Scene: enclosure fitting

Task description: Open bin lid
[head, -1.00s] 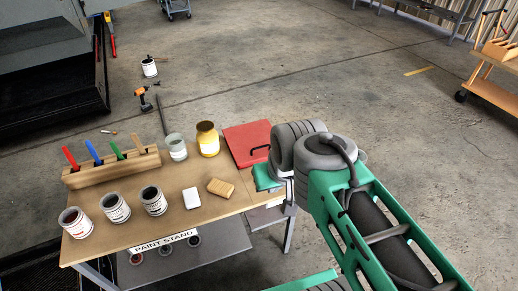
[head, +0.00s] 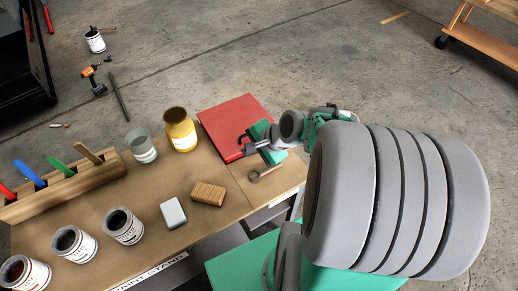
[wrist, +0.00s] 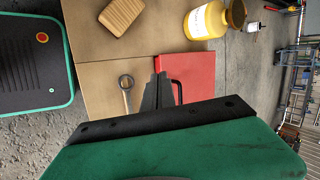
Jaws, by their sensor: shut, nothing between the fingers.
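The red bin lid (head: 232,118) lies flat at the right end of the wooden table, with a dark handle on it. The lid (wrist: 195,68) also shows in the wrist view, partly covered by my gripper, and its black bar handle (wrist: 179,91) stands just to the right of my fingers. My gripper (head: 246,149) is shut and empty over the lid's near edge, close to the handle. In the wrist view my closed fingers (wrist: 161,80) point at the lid. I cannot tell whether they touch the handle.
A ring-ended tool (head: 264,172) lies on the table (head: 195,240) near my gripper. A wooden block (head: 208,194), a white block (head: 173,213), a yellow jar (head: 180,130) and a glass jar (head: 142,147) stand left of it. Paint cans and a brush rack are further left.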

